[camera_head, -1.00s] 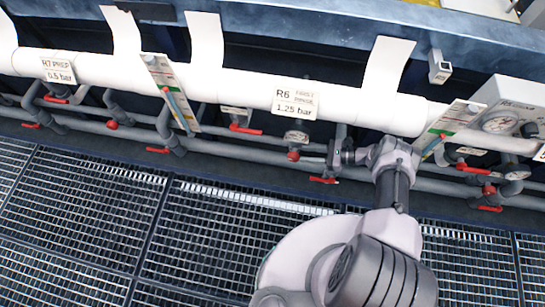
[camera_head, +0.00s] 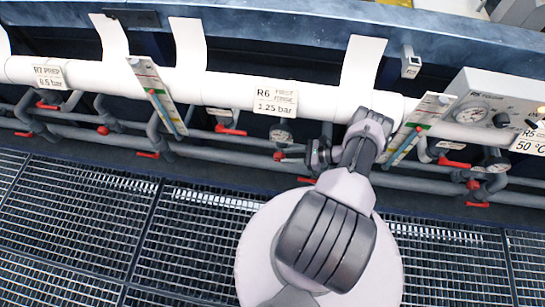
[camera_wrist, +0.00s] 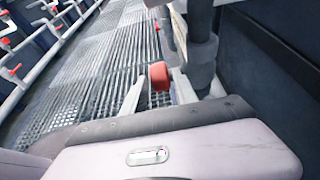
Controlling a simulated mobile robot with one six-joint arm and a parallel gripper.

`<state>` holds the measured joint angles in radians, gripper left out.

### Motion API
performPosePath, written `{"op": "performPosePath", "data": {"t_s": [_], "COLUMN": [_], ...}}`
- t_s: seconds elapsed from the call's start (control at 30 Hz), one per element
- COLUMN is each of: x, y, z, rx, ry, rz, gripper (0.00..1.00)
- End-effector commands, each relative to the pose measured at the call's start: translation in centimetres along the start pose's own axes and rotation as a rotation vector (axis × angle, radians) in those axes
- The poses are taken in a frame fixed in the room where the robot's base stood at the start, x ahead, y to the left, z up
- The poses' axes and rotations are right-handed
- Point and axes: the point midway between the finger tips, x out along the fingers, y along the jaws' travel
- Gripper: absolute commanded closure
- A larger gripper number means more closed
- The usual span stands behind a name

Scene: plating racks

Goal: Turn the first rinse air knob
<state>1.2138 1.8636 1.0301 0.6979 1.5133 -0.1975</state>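The R6 first rinse label (camera_head: 276,98), reading 1.25 bar, is on the white pipe in the head view. Below it is a round gauge (camera_head: 281,134), with a small red knob (camera_head: 281,156) just under it. My gripper (camera_head: 310,156) is at the pipes just right of this knob. In the wrist view a red knob (camera_wrist: 159,77) stands beyond the gripper body, between two pale finger-like prongs (camera_wrist: 157,94). The prongs look apart, with space beside the knob; I see no contact. The arm hides part of the pipes right of the gauge.
Other red valve handles (camera_head: 230,130) line the grey pipes. A slanted flow scale (camera_head: 158,97) stands left, and another (camera_head: 420,127) is close right of my arm. A grey gauge box (camera_head: 487,110) is farther right. The grating (camera_head: 90,215) in front is clear.

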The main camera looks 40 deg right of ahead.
Motion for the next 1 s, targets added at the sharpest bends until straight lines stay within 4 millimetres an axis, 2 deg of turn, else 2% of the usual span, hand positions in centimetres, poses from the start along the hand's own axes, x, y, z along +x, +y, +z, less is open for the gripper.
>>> {"op": "performPosePath", "data": {"t_s": [0.1,0.2,0.47,0.5,0.67,0.83,1.0], "x": [2.5,3.7,4.2,4.2,4.2,4.2,4.2], "y": [0.0,0.0,0.0,0.0,0.0,0.0,0.0], "z": [-0.2,-0.1,0.0,0.0,0.0,-0.1,-0.2], "rx": [-0.001,-0.001,0.0,0.0,0.0,0.0,-0.001], "ry": [0.0,0.0,0.0,0.0,0.0,-0.012,-0.107], "rz": [0.003,0.002,0.0,0.0,0.001,0.0,-0.001], "gripper": [0.65,0.65,0.65,0.67,0.99,1.0,1.0]}}
